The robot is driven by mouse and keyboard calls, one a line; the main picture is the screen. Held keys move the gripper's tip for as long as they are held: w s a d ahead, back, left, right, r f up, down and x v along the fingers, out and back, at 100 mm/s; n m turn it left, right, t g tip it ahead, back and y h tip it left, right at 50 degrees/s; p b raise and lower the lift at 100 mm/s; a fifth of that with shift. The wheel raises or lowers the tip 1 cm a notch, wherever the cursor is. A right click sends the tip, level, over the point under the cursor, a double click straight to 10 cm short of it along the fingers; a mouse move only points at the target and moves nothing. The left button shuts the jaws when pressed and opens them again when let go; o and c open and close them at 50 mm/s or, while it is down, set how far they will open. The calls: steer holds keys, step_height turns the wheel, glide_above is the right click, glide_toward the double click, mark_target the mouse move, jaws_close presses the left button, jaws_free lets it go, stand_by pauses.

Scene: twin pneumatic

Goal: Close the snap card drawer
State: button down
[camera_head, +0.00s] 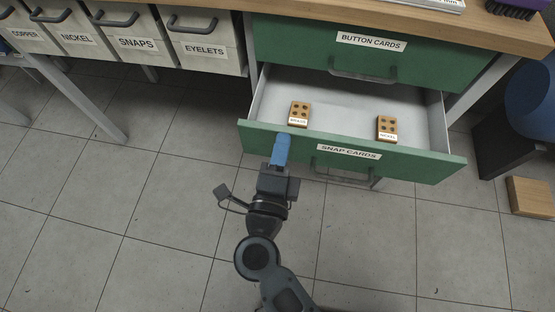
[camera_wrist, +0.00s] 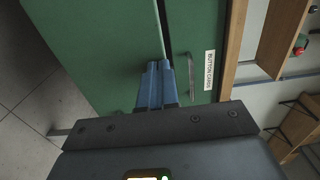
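The snap card drawer (camera_head: 447,166) is pulled out from under the workbench, and its pale interior shows. Its green front carries the SNAP CARDS label (camera_head: 349,151) and a grey handle (camera_head: 343,172). Two small wooden cards with dark dots, a left one (camera_head: 299,112) and a right one (camera_head: 387,127), lie inside. My gripper (camera_head: 283,138) has its blue fingers against or just before the left part of the drawer front; I cannot tell whether they touch. In the wrist view the fingers (camera_wrist: 160,65) are together with nothing between them, over the green front (camera_wrist: 95,50).
The green BUTTON CARDS drawer (camera_head: 290,42) above is shut. Labelled bins, such as EYELETS (camera_head: 204,50), hang at the left. A blue rounded object (camera_head: 530,105) and a wooden block (camera_head: 531,196) stand at the right. The tiled floor before the drawer is mostly clear.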

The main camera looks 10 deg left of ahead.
steer(key=w, duration=1.6)
steer(key=shift+w+d, duration=0.2)
steer(key=shift+d, duration=0.05)
steer(key=shift+w+d+r, duration=0.1)
steer(key=shift+w+r, duration=0.05)
steer(key=shift+w, duration=0.45)
steer(key=shift+d, duration=0.1)
